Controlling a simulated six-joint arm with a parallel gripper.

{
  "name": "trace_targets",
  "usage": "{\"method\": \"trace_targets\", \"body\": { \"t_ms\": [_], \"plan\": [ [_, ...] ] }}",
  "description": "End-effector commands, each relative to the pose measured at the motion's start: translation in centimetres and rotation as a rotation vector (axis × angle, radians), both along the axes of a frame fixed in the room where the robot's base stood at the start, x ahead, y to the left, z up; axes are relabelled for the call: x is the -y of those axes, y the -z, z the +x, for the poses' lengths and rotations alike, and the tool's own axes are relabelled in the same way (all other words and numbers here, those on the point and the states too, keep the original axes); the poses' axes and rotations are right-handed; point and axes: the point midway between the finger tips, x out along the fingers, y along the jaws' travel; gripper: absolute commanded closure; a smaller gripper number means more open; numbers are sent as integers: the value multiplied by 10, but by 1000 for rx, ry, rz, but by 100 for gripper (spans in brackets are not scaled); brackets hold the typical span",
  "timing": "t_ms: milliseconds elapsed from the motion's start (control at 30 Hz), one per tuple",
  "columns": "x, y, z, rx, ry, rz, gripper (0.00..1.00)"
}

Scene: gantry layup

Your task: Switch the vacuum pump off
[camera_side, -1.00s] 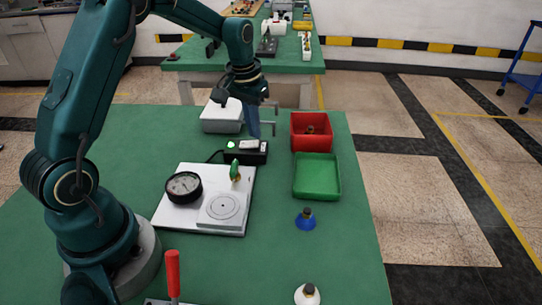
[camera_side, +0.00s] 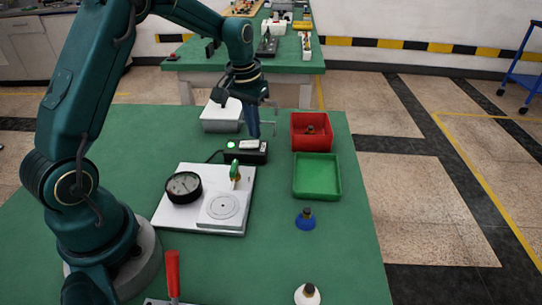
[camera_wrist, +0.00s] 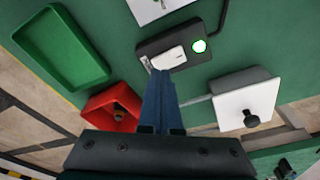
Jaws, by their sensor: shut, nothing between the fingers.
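The pump's switch box (camera_side: 258,157) is a black block on the green table, with a white rocker switch (camera_side: 249,145) and a lit green lamp (camera_side: 231,145) on top.
A white lidded box (camera_side: 221,119) stands behind left, a red bin (camera_side: 311,144) with a small part and an empty green tray (camera_side: 316,157) to the right. In front are a white plate (camera_side: 212,170) with a gauge (camera_side: 184,187) and green-handled valve (camera_side: 234,171), and a blue cone (camera_side: 305,220).

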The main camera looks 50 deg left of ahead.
Motion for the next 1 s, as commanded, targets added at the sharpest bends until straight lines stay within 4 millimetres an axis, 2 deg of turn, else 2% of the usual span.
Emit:
{"method": "trace_targets", "body": {
  "t_ms": [1000],
  "plan": [
    [0,10,0,-1,0,0,100]
  ]
}}
